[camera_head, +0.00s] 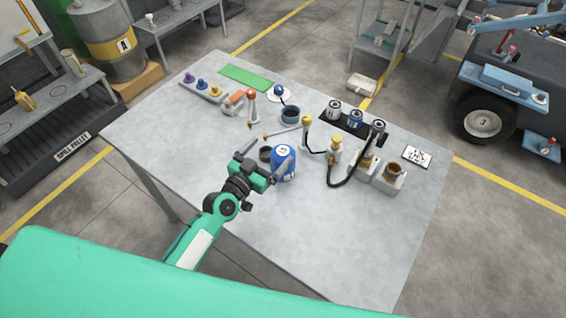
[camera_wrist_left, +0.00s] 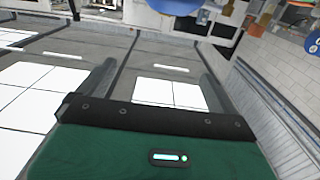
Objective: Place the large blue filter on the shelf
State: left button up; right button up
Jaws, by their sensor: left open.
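A large blue filter (camera_head: 284,163) with a white label stands upright on the grey table (camera_head: 330,240), near its middle. My left gripper (camera_head: 262,160) is open beside the filter's left side in the head view. One finger overlaps the filter's edge there; I cannot tell whether they touch. In the left wrist view the two spread fingers (camera_wrist_left: 155,85) have nothing between them. A smaller blue filter (camera_head: 355,119) stands between two grey ones on a black stand (camera_head: 345,126) at the back right. I cannot tell which surface is the shelf. My right gripper is not in view.
Hoses and brass fittings (camera_head: 335,150) stand right of the filter, with open boxes (camera_head: 388,178) beyond. A grey rack (camera_head: 45,105) stands at the left. The table's front right is clear.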

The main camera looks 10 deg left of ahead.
aim_at(275, 163)
pick_arm(q)
notch_tip(275, 163, down, 8)
jog(key=shift+a+f+b, duration=0.1)
jog(key=shift+b, duration=1.05)
jog(key=shift+w+d+r+p, duration=0.3)
jog(key=shift+w+r, duration=0.1)
jog(key=shift+w, duration=0.15)
jog(key=shift+x, duration=0.8)
jog(key=shift+p+x, duration=0.3)
jog(key=shift+x, duration=2.15)
jog(key=shift+f, duration=0.1)
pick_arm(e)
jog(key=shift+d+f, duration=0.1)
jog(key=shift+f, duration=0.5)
pick_arm(q)
jog(key=shift+s, duration=0.1)
jog(key=shift+c, duration=0.5)
jog(key=c, duration=1.1)
jog(key=shift+c, duration=1.4)
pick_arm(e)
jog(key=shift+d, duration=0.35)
